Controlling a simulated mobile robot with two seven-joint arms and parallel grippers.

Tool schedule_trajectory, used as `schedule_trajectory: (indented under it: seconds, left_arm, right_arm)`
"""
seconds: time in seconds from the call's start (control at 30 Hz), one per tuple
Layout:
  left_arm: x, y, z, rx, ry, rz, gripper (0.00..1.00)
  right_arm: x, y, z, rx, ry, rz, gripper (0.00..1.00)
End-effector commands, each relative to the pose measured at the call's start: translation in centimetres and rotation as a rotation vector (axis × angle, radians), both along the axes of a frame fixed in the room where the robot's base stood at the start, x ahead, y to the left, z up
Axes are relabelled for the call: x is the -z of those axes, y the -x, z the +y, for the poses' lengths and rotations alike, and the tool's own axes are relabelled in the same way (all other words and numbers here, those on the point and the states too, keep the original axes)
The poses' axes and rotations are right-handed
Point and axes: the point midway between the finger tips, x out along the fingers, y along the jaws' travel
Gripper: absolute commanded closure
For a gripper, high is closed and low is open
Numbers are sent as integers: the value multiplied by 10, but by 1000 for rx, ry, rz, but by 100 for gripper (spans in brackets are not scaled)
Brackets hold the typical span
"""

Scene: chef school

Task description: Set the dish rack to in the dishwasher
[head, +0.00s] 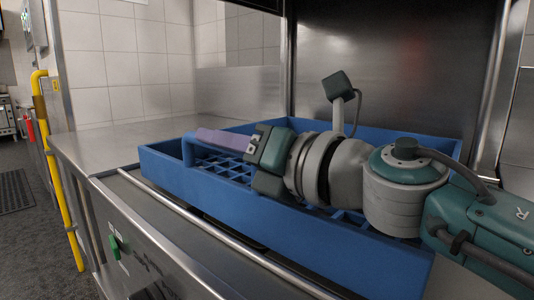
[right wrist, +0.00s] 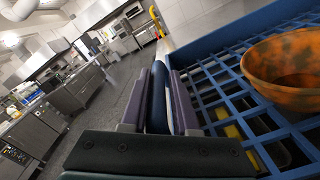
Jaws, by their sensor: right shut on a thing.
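The dish rack (head: 270,235) is a blue open-grid tray with raised walls. In the head view it sits at the steel dishwasher (head: 390,55), partly under its hood and by the front rail. My right gripper (head: 207,138), with purple fingers, is shut on the rack's left wall. In the right wrist view the fingers (right wrist: 165,85) pinch the blue rim between them, and the rack's grid (right wrist: 213,90) lies to the right. My right arm hides much of the rack's inside in the head view. My left gripper is not in view.
An orange-brown bowl (right wrist: 285,65) sits in the rack in the right wrist view. A bare steel counter (head: 130,138) lies left of the rack. The front panel has a green switch (head: 115,246). A yellow pipe (head: 58,170) runs along the left end, beside open floor.

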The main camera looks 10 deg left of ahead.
Motion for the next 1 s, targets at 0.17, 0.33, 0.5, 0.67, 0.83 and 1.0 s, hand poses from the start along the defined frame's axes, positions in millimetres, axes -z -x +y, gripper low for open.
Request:
schedule_trajectory:
  seconds: [0.17,0.33,0.5,0.67,0.83,1.0]
  left_arm:
    - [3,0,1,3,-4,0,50]
    - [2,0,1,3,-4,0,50]
    - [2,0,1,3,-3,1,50]
    - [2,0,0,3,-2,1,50]
    - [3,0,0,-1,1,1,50]
    - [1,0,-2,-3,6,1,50]
  right_arm:
    - [-3,0,9,-10,-8,0,100]
    - [-3,-1,9,-10,-8,0,100]
    - [-3,0,9,-10,-8,0,100]
    - [-2,-1,9,-9,-6,1,55]
    - [-1,-2,7,-6,-4,1,48]
    - [-1,-2,5,-3,-2,1,48]
